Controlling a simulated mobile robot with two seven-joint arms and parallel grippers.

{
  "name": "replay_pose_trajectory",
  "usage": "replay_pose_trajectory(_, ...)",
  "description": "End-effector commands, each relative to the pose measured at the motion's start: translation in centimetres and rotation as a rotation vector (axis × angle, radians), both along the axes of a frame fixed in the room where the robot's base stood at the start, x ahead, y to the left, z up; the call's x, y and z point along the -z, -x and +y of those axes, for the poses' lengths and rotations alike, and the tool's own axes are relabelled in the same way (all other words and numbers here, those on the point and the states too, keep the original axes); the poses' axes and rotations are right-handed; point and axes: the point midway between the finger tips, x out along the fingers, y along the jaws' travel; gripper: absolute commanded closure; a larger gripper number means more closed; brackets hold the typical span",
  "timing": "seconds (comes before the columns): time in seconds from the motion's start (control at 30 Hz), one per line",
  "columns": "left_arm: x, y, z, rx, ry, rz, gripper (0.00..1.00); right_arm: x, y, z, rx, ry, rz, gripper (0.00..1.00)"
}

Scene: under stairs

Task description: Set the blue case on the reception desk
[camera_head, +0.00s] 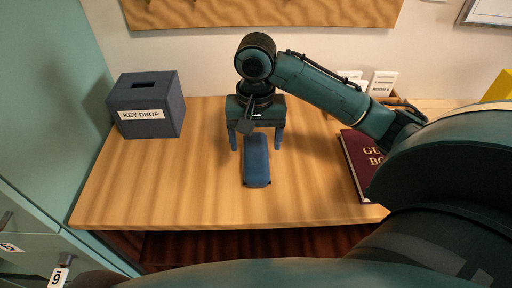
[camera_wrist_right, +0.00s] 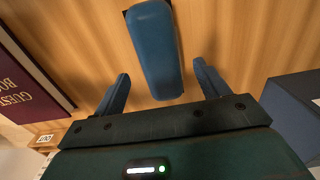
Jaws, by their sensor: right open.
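The blue case (camera_head: 257,161) is a small rounded oblong box. It lies on the wooden reception desk (camera_head: 190,195), near the middle and towards the front edge. My right gripper (camera_head: 256,146) is above the desk, open, with its two fingers apart on either side of the case's far end. In the right wrist view the blue case (camera_wrist_right: 157,50) lies ahead of and between the open fingers of the right gripper (camera_wrist_right: 163,85), with no finger touching it. My left gripper is not in view.
A dark key drop box (camera_head: 150,117) stands at the desk's back left. A maroon guest book (camera_head: 362,162) lies at the right, near my right arm. Small white cards (camera_head: 382,84) stand at the back right. The left part of the desk top is clear.

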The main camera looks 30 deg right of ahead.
Motion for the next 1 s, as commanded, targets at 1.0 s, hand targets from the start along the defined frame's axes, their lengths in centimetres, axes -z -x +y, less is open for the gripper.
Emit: replay_pose_trajectory(1.0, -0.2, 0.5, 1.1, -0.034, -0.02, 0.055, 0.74, -7.6, 0.0, -0.1, 0.001, 0.002, 0.001, 0.26)
